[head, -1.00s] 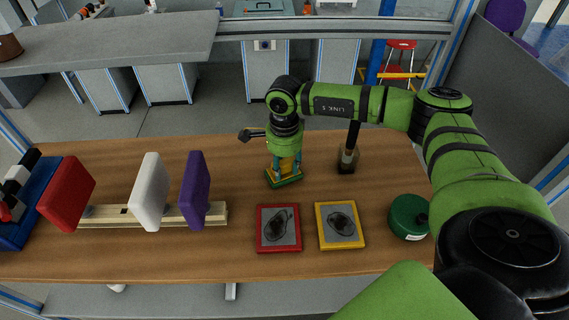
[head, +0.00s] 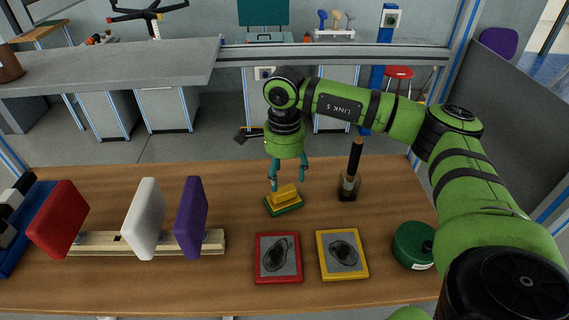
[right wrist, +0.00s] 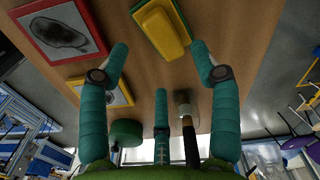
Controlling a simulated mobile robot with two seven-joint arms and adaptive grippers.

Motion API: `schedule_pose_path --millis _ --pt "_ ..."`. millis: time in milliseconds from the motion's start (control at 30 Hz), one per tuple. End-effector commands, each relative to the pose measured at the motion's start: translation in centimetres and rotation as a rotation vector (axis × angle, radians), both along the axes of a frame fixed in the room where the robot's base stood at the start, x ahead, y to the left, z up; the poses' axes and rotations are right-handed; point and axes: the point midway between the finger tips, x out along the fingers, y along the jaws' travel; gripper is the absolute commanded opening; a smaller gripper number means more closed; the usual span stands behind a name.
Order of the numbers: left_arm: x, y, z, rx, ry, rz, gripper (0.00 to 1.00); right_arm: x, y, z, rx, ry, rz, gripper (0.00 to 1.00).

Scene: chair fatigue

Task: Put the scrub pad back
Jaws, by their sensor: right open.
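The scrub pad (head: 284,201) lies on the wooden table, a yellow block on a green base. It also shows in the right wrist view (right wrist: 161,27), beyond the fingertips. My right gripper (head: 289,183) is open and empty just above the pad, fingers pointing down, apart from it. Its teal fingers also show in the right wrist view (right wrist: 160,62). My left gripper is not in view.
A brush in a holder (head: 349,183) stands right of the pad. A red-framed picture (head: 279,279), a yellow-framed picture (head: 342,275) and a green round container (head: 413,246) are nearer. Red, white and purple panels (head: 192,218) stand on a wooden rail at left.

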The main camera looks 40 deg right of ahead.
Motion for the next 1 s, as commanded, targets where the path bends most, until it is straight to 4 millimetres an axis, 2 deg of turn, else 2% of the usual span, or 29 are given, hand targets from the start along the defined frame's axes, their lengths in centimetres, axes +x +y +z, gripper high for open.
schedule_pose_path --millis 33,200,333,1000 --pt "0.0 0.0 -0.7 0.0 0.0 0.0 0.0 0.1 0.0 0.8 0.001 -0.004 0.0 0.63" --pt "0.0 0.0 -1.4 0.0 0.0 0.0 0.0 0.0 0.0 3.6 0.001 -0.002 -0.001 0.63" --pt "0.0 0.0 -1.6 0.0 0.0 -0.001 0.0 0.0 0.0 4.7 0.0 0.0 -0.001 0.63" --pt "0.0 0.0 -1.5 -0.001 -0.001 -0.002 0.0 0.0 0.0 5.0 0.0 0.001 0.0 0.63"
